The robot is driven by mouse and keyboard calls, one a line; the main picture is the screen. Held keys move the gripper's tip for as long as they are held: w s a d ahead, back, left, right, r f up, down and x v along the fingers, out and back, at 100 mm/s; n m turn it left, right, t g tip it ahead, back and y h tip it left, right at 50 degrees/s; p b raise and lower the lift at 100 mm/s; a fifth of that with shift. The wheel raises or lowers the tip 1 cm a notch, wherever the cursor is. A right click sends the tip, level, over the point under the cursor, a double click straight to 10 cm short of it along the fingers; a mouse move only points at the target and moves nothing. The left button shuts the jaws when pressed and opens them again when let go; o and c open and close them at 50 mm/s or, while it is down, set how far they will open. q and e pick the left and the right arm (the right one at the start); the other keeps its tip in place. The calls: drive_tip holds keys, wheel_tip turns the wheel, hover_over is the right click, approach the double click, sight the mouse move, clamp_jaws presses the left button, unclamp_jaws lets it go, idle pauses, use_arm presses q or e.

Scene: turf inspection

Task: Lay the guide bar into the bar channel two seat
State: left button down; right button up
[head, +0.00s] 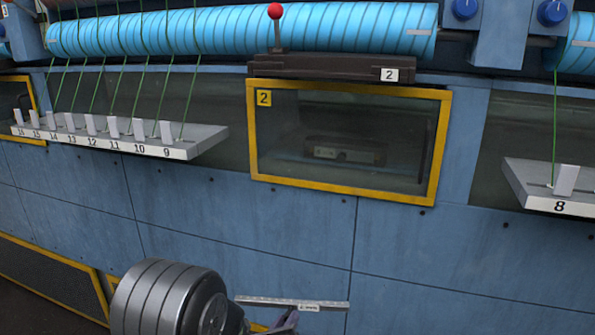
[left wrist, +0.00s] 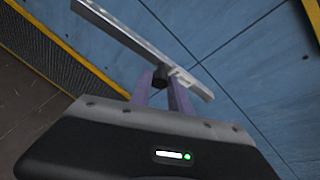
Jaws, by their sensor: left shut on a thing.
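The guide bar (head: 270,301) is a thin grey metal bar with a small white label, low in the head view in front of the blue panels. My left gripper (head: 287,320) is shut on it near its middle. In the left wrist view, the purple fingers of my left gripper (left wrist: 163,80) meet the bar (left wrist: 125,38), which lies slantwise across them. Bar channel two appears as a yellow-framed dark window (head: 348,192) marked 2, above the bar and apart from it. A dim block with a pale label (head: 345,150) shows inside; the seat is not clear. My right gripper is not in view.
A dark housing (head: 325,67) with a red-knobbed lever (head: 275,12) sits above the window. A numbered ledge with green threads (head: 180,146) juts out left, another ledge (head: 545,200) right. A blue roller (head: 350,28) runs above. Flat blue panels lie below the window.

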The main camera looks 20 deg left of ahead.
use_arm(q)
drive_tip(key=shift+a, duration=0.15)
drive_tip(key=w+d+r+m+h+p, duration=0.15)
drive_tip(key=d+r, duration=0.25)
drive_tip(key=r, duration=0.5)
drive_tip(key=w+d+r+m+h, duration=0.1)
drive_tip(key=w+d+r+h, duration=0.3)
drive_tip(key=r, duration=0.6)
drive_tip(key=w+d+r+m+y+p, duration=0.1)
drive_tip(key=d+r+m, duration=0.1)
drive_tip(key=d+r, duration=0.5)
drive_tip(key=s+a+r+p, duration=0.1)
drive_tip(key=s+a+r, duration=0.15)
drive_tip(key=r, duration=0.85)
drive_tip(key=s+a+r+p, duration=0.1)
drive_tip(key=s+a+r, duration=0.15)
drive_tip(key=r, duration=0.75)
drive_tip(key=s+a+r, duration=0.3)
drive_tip(key=s+r, duration=0.2)
drive_tip(key=r, duration=0.2)
drive_tip(key=s+a+r+n+y+p, duration=0.1)
drive_tip(key=s+a+r, duration=0.1)
drive_tip(key=s+r, duration=0.3)
wheel_tip(320, 180, up, 2)
drive_tip(key=shift+s+a+r, duration=0.15)
drive_tip(key=shift+s+a, duration=0.15)
drive_tip(key=shift+a, duration=0.1)
drive_tip(key=shift+s+n, duration=0.1)
drive_tip(key=shift+n, duration=0.15)
